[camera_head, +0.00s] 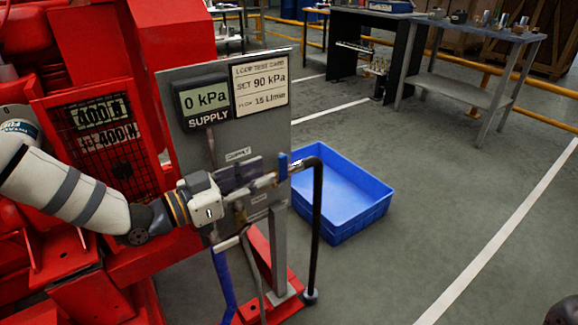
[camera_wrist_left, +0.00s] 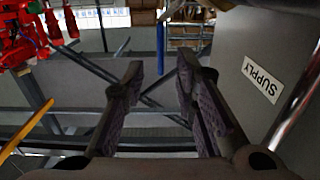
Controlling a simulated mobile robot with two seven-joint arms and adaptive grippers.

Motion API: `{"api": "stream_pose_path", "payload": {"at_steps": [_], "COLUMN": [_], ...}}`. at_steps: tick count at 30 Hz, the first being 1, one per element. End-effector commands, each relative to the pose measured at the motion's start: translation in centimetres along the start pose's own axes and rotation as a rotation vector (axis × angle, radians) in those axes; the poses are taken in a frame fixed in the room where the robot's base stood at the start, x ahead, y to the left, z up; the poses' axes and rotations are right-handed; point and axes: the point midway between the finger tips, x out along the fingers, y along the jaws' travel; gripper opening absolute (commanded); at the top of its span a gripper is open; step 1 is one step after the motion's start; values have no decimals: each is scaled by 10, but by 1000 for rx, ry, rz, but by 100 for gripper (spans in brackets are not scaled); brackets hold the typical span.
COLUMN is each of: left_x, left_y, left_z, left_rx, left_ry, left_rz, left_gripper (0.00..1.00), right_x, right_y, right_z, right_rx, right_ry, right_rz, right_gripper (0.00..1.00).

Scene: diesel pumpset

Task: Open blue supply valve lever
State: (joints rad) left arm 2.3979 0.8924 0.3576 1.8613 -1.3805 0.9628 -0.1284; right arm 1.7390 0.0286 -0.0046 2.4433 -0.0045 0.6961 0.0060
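The blue supply valve lever (camera_head: 283,167) stands upright on the horizontal pipe in front of the grey panel (camera_head: 222,143). In the left wrist view the lever (camera_wrist_left: 160,44) shows as a blue bar beyond the fingertips, lined up with the gap between them. My left gripper (camera_head: 250,172) is left of the lever, with its fingers pointing toward it. In the left wrist view the gripper (camera_wrist_left: 160,66) is open, with nothing between its fingers. The supply gauge (camera_head: 203,99) reads 0 kPa.
A SUPPLY label (camera_wrist_left: 263,79) is on the panel close beside the fingers. A black hose (camera_head: 317,225) hangs right of the lever. A blue crate (camera_head: 358,230) lies on the floor behind it. Red machinery (camera_head: 75,60) fills the left.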

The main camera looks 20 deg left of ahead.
Motion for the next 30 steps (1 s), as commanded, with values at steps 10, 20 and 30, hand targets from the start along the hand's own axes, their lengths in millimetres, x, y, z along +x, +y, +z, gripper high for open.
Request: {"api": "stream_pose_path", "payload": {"at_steps": [10,20,30], "left_x": [60,62,62], "left_y": [0,0,0], "left_z": [1,1,0], "left_rx": [-3,-3,-3], "left_ry": [-1,-2,-3], "left_rz": [0,-1,0], "left_gripper": [27,15,0], "right_x": [8,8,8], "right_y": [0,0,0], "right_z": [0,0,0], "right_rx": [0,0,0], "right_ry": [-12,-12,-11], "right_rz": [0,0,0], "right_gripper": [40,40,40]}}
